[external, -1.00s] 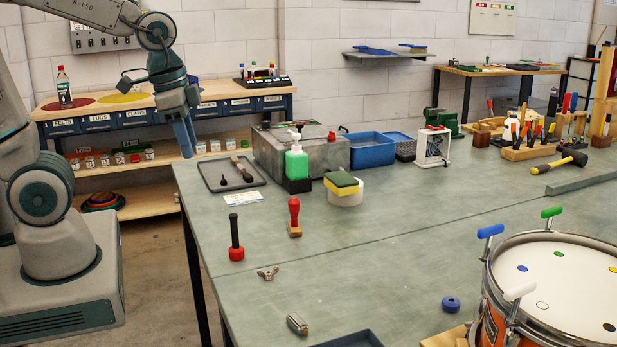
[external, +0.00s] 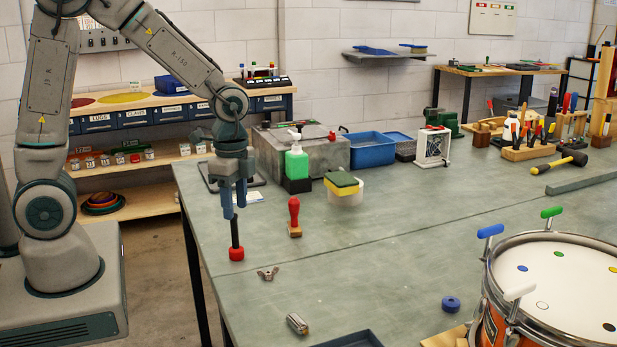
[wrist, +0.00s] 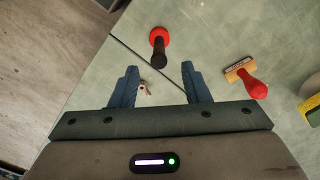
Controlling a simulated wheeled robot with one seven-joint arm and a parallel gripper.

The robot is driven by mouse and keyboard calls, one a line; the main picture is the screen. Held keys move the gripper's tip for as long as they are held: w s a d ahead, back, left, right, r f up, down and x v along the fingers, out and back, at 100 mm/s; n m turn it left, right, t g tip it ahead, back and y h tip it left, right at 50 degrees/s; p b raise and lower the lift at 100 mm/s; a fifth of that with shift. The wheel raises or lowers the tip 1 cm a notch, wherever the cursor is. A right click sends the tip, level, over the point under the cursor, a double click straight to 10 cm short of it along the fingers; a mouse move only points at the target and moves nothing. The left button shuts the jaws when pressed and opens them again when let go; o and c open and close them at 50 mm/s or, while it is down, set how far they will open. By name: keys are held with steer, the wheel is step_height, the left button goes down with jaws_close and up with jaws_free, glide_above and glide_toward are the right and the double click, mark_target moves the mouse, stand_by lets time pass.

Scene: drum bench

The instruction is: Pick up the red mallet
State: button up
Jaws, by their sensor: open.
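The red mallet stands upright at the left part of the bench, its red head (external: 236,254) down and its black handle (external: 235,232) pointing up. In the wrist view the red head (wrist: 160,35) shows near the top middle, with the dark handle (wrist: 158,56) towards me. My gripper (external: 234,212) points down right above the handle, open and empty. In the wrist view its fingertips (wrist: 160,69) are spread, with the handle's end just beyond them and roughly centred. I cannot tell whether the handle's top is between the fingers.
A red-handled stamp (external: 294,217) stands to the right of the mallet. A wing nut (external: 268,274) and a metal cylinder (external: 297,324) lie nearer the front. A green bottle (external: 297,162) and a sponge tub (external: 345,190) stand behind. The bench's left edge is close. The middle is clear.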

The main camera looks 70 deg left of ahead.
mark_target(237, 248)
steer(key=shift+s+a+f+p, duration=0.1)
steer(key=shift+f+p, duration=0.1)
steer(key=shift+f, duration=1.4)
steer(key=shift+s+a+f+p, duration=0.1)
steer(key=shift+f+p, duration=0.1)
steer(key=shift+f, duration=1.35)
jaws_close()
